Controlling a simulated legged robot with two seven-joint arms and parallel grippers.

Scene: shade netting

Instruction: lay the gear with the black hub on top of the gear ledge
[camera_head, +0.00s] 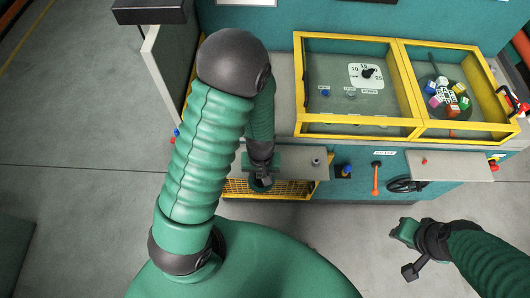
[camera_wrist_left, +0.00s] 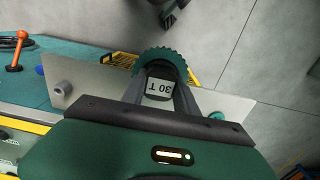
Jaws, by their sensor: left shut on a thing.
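My left gripper (camera_head: 262,172) is shut on a dark green toothed gear (camera_head: 261,184), low at the front of the machine. In the left wrist view the gear (camera_wrist_left: 165,55) shows teeth along its far edge and a white "30 T" label. The gripper (camera_wrist_left: 160,88) covers much of it, and its hub is hard to make out. A grey plate (camera_head: 300,166), likely the gear ledge, lies right by the gripper; it also shows in the left wrist view (camera_wrist_left: 88,82). I cannot tell whether the gear touches it. My right gripper (camera_head: 405,250) is away at the lower right.
A small grey knob (camera_head: 316,162) stands on the plate. A yellow mesh basket (camera_head: 290,190) is below it. An orange lever (camera_head: 375,178) and a black handwheel (camera_head: 405,185) are to the right. Yellow-framed trays (camera_head: 412,125) lie behind. Open floor is in front.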

